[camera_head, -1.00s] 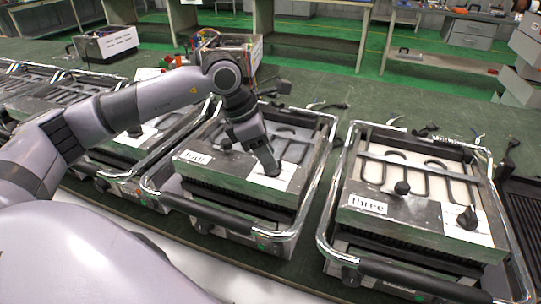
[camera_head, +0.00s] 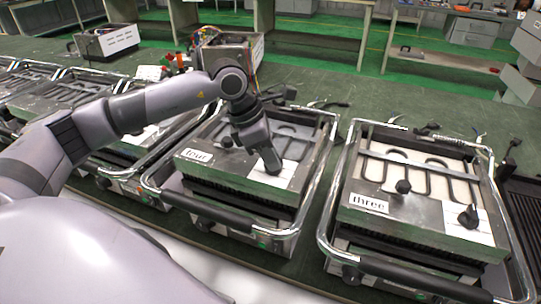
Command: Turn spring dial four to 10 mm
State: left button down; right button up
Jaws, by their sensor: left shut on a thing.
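The unit labelled "four" (camera_head: 197,156) stands on the bench in the middle of the view, inside a chrome tube frame. My left gripper (camera_head: 272,168) points down onto the white dial plate (camera_head: 289,172) at the right of its top panel. It is shut on the spring dial there, which is mostly hidden by the fingers. The dial's pointer and scale cannot be read. A small black knob (camera_head: 227,141) stands farther left on the same panel. My right gripper is not in view.
To the right is a like unit labelled "three" (camera_head: 369,203) with its own black dial (camera_head: 468,216). More such units stand at the left. A dark handle bar (camera_head: 212,214) runs along unit four's front. Pliers (camera_head: 328,104) lie behind it on the green bench.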

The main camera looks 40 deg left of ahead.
pick_arm(q)
jog(key=m, duration=0.2)
jog(key=m+g+h+b, duration=0.1)
jog(key=m, duration=0.1)
jog(key=shift+w+g, duration=0.15)
jog(key=shift+g, duration=0.15)
jog(key=m+g, duration=0.1)
jog(key=m, duration=0.2)
jog(key=shift+w+m+b, duration=0.1)
jog(key=shift+m+b, duration=0.3)
jog(key=shift+m+g+b, duration=0.35)
jog(key=shift+m+g, duration=0.45)
jog(key=shift+m, duration=0.9)
jog(key=c, duration=1.1)
grip_release()
jog(key=shift+r, duration=0.1)
jog(key=v, duration=0.7)
jog(key=shift+w, duration=0.1)
